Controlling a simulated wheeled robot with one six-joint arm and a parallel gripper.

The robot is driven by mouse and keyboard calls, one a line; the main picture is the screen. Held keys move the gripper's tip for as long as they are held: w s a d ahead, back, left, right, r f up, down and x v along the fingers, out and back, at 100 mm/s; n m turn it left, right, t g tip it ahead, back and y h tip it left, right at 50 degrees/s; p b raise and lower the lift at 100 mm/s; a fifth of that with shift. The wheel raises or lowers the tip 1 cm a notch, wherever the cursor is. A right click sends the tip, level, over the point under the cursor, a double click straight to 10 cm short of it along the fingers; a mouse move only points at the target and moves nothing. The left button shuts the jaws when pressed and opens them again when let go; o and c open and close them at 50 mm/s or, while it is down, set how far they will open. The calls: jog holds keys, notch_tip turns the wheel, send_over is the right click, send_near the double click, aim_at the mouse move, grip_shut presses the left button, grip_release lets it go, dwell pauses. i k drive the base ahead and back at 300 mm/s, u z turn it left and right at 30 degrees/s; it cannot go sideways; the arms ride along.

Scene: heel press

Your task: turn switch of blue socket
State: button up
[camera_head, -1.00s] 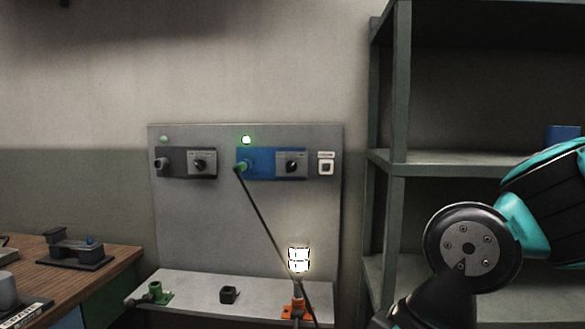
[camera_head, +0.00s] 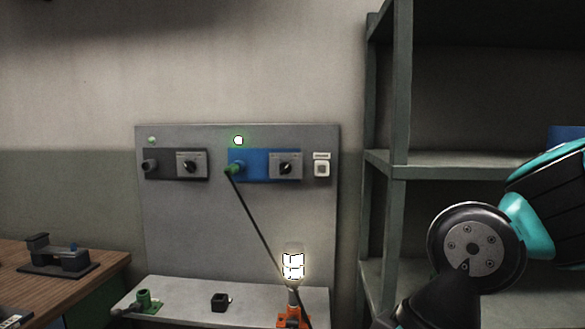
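The blue socket (camera_head: 256,165) is on the grey upright panel, right of a dark grey socket. Its rotary switch (camera_head: 285,168) is a black knob on a grey plate at its right end; the knob looks tilted. A green plug (camera_head: 233,169) sits at its left end, with a dark cable running down to the right. My arm is at the lower right, apart from the panel. My gripper is out of view.
A dark grey socket (camera_head: 175,164) with its own knob is at left, and a white switch (camera_head: 321,165) at right. On the shelf below stand a lit lamp (camera_head: 293,266) on an orange base, a green holder (camera_head: 145,301) and a black block (camera_head: 221,302). A metal rack (camera_head: 401,164) stands at right.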

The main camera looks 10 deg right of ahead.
aim_at(285, 167)
jog(key=u, duration=0.1)
jog(key=i, duration=0.85)
jog(key=u, duration=0.45)
